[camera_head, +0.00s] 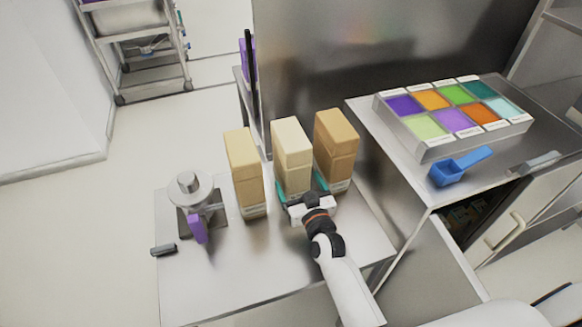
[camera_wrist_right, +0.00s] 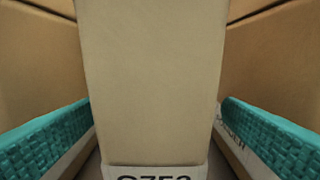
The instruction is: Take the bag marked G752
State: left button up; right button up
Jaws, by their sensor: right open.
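Three tan paper bags stand upright in a row on the metal table. The middle bag (camera_head: 292,158) is between the open fingers of my right gripper (camera_head: 301,188). In the right wrist view this bag (camera_wrist_right: 153,85) fills the centre, with a teal finger on each side and gaps showing beside it. Its white label (camera_wrist_right: 155,172) is cut off by the lower edge; the visible tops of the characters look like G752. The left bag (camera_head: 245,172) and right bag (camera_head: 336,145) stand close on either side. My left gripper is not in view.
A grey device with a purple part (camera_head: 197,228) stands on the table (camera_head: 255,275) at left, near a small black object (camera_head: 163,250). A tray of coloured compartments (camera_head: 421,142) and a blue scoop (camera_head: 458,168) lie on the right counter. A metal panel (camera_head: 380,60) rises behind.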

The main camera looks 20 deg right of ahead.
jog(key=w, duration=0.3)
jog(key=shift+w+a+f, duration=0.1)
jog(key=shift+w+a, duration=0.1)
jog(key=shift+w, duration=0.15)
jog(key=c, duration=1.1)
jog(key=shift+r, duration=0.25)
jog(key=shift+c, duration=0.8)
jog(key=shift+p, duration=0.3)
